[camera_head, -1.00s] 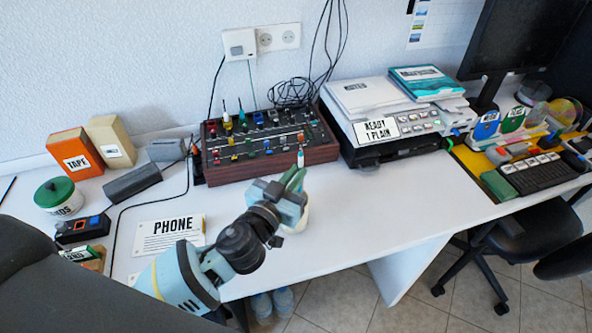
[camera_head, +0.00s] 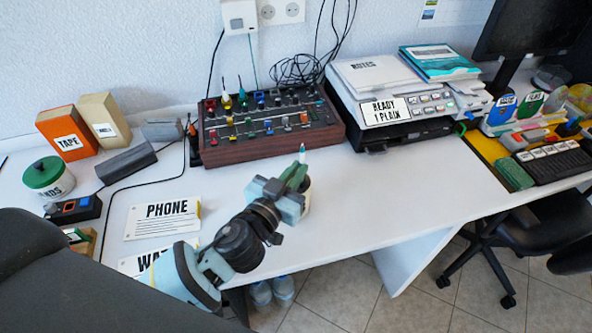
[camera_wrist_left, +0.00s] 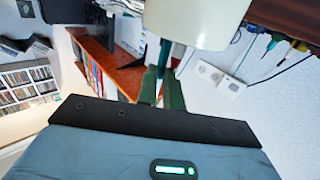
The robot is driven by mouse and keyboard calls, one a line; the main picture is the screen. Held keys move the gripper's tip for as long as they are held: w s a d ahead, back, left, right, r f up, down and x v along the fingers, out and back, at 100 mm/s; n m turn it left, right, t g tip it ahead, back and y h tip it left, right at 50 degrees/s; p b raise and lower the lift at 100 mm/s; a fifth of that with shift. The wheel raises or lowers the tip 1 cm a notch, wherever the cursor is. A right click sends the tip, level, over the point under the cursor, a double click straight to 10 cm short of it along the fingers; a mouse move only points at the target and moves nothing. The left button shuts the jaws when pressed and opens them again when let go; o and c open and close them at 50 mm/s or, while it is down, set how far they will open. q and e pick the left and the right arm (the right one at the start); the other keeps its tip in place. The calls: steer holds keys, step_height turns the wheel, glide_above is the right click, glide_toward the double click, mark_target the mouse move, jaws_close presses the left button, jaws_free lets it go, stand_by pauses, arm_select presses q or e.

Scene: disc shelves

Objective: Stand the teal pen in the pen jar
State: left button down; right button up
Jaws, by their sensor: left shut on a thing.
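The pen jar (camera_head: 306,197) is a pale cup near the front edge of the white desk. It is partly hidden behind my left gripper (camera_head: 297,178), whose green fingers are shut on the teal pen at the jar's top. The teal pen's pale tip (camera_head: 302,153) sticks up above the fingers. In the left wrist view, the jar (camera_wrist_left: 197,18) fills the top, and the teal pen (camera_wrist_left: 165,55) runs between its rim and my fingers (camera_wrist_left: 162,88). I cannot tell how deep the pen sits. My right gripper is out of view.
A mixer board (camera_head: 268,128) with knobs stands behind the jar, and a printer (camera_head: 402,104) is to its right. A PHONE card (camera_head: 163,217) lies left of my arm. A green-lidded pot (camera_head: 48,178) stands far left. The desk right of the jar is clear.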

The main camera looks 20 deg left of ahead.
arm_select(q)
steer(key=c, duration=1.5)
jaws_free()
steer(key=shift+o, duration=0.2)
steer(key=s+a+b, duration=0.1)
steer(key=s, duration=0.6)
steer(key=shift+s+a, duration=0.3)
steer(key=shift+s, duration=0.05)
